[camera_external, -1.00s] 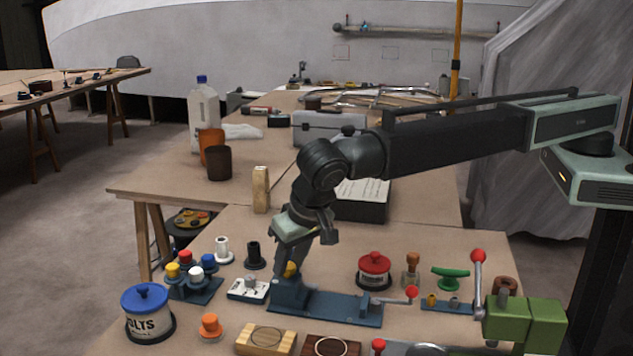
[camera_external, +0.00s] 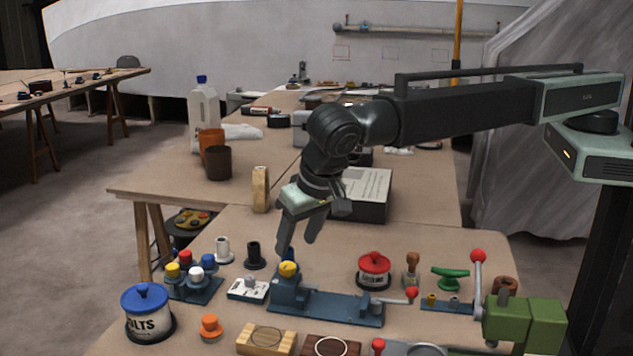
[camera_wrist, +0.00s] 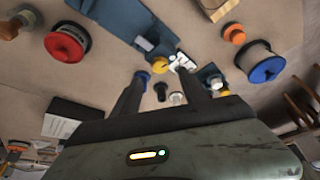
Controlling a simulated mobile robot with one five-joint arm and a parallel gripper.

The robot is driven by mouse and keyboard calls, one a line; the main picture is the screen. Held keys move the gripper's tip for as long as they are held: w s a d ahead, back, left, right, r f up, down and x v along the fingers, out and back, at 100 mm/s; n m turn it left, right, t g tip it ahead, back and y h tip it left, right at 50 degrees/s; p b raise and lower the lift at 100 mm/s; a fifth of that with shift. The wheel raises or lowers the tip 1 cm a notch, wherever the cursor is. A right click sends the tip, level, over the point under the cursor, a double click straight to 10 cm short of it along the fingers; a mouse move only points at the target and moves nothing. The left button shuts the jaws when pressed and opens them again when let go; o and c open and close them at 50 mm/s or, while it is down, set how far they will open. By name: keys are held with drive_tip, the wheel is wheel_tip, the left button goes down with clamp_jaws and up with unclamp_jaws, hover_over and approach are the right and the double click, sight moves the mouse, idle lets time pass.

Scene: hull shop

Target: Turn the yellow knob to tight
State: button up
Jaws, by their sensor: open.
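The yellow knob (camera_external: 289,268) sits on top of the raised left end of a blue fixture (camera_external: 330,305). In the wrist view the yellow knob (camera_wrist: 160,65) shows between and beyond my fingers, beside the blue fixture (camera_wrist: 120,18). My gripper (camera_external: 298,246) is open and empty, above and behind the knob, apart from it; it also shows in the wrist view (camera_wrist: 163,80). The knob's pointer and any tight mark are too small to read.
A red-lidded tin (camera_external: 374,270) and a lever with a red ball (camera_external: 411,293) stand right of the knob. A small white switch plate (camera_external: 248,290) and a rack of coloured knobs (camera_external: 195,287) are left. A blue-lidded tin (camera_external: 148,312) stands at front left.

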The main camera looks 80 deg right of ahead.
drive_tip(key=shift+s+a+r, duration=0.1)
drive_tip(key=shift+s+r, duration=0.05)
drive_tip(key=shift+r, duration=0.3)
drive_tip(key=n+y, duration=0.5)
drive_tip(key=n, duration=0.9)
approach(288, 265)
drive_tip(key=b+x, duration=0.7)
drive_tip(key=x, duration=0.1)
drive_tip(key=shift+f, duration=0.35)
drive_tip(key=shift+r, duration=0.1)
